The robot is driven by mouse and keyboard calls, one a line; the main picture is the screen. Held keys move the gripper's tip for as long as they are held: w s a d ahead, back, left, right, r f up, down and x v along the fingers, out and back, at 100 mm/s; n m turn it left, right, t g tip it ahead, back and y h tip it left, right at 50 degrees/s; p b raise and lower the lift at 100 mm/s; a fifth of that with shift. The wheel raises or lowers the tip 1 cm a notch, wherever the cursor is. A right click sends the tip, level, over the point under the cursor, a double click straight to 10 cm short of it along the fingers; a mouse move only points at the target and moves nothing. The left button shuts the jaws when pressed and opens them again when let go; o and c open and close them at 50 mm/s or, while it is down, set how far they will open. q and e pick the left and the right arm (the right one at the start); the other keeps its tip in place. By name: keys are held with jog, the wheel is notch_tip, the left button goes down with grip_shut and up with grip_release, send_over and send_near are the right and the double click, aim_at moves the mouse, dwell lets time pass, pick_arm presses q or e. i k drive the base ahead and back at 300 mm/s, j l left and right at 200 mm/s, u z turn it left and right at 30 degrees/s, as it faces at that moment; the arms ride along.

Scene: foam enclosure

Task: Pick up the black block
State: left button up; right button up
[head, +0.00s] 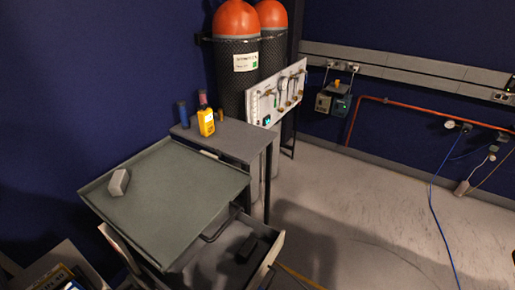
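A small black block (246,248) lies in an open drawer (270,262) below the grey-green tray top. The inside of the drawer is dark, so the block's edges are hard to make out. Neither of my grippers shows in the head view.
The tray top (190,215) has raised edges and holds a pale grey block (119,182) at its left. Behind it, a small table (228,140) holds a yellow device (206,122) and a blue cylinder (183,114). Two orange-topped cylinders (236,20) stand behind. Open floor (350,220) lies to the right.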

aim_at(247, 249)
jog(key=i+l+u, duration=0.3)
jog(key=l, duration=0.3)
jog(key=l+u, duration=0.35)
jog(key=l, duration=0.25)
jog(key=i+l+u, duration=0.1)
jog(key=l+u, duration=0.2)
jog(key=l, duration=0.4)
